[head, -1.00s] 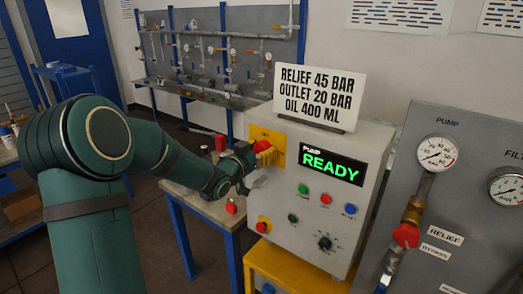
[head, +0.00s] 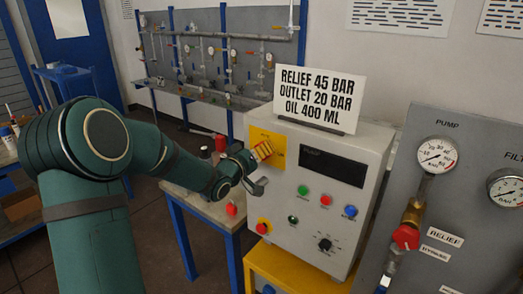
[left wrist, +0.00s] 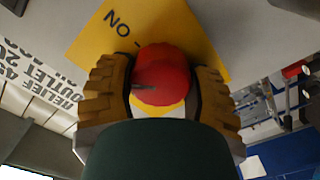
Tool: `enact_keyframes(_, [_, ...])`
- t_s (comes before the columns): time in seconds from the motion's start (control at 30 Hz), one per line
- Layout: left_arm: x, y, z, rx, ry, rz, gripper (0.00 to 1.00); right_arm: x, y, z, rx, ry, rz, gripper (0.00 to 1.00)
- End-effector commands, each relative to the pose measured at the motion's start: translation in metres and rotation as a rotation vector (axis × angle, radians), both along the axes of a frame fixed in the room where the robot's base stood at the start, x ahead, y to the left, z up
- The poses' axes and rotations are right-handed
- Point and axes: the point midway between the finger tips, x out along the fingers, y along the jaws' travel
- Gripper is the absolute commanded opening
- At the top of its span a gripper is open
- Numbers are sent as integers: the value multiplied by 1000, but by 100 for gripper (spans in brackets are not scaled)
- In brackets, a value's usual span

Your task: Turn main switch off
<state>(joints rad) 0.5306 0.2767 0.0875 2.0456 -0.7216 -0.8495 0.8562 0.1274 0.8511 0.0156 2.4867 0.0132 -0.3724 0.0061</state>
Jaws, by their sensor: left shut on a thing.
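The main switch has a red knob (left wrist: 162,75) on a yellow plate (head: 267,143) at the upper left of the grey control box (head: 320,190). My left gripper (head: 261,152) is at the plate, shut on the red knob. In the left wrist view its brown ridged fingers lie on both sides of the knob, and "ON" is readable on the plate (left wrist: 110,22). The pump display (head: 332,167) on the box is dark. The knob is mostly hidden by the fingers in the head view. My right gripper is not in view.
The box front carries a green button (head: 303,190), a red button (head: 326,200), a blue button (head: 350,211), a black dial (head: 325,244) and a red emergency knob (head: 262,228). A gauge panel (head: 450,220) stands to the right. A low table (head: 205,205) with bottles is below my arm.

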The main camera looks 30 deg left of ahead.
Motion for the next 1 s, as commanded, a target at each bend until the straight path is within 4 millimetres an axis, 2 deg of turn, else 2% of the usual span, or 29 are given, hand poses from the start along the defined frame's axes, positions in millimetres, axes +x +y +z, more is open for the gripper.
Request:
enact_keyframes(0.6, [-1,1,-1,-571,49,1,18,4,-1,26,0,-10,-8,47])
enact_keyframes(1.0, [0,1,-3,-804,67,1,18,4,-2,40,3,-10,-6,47])
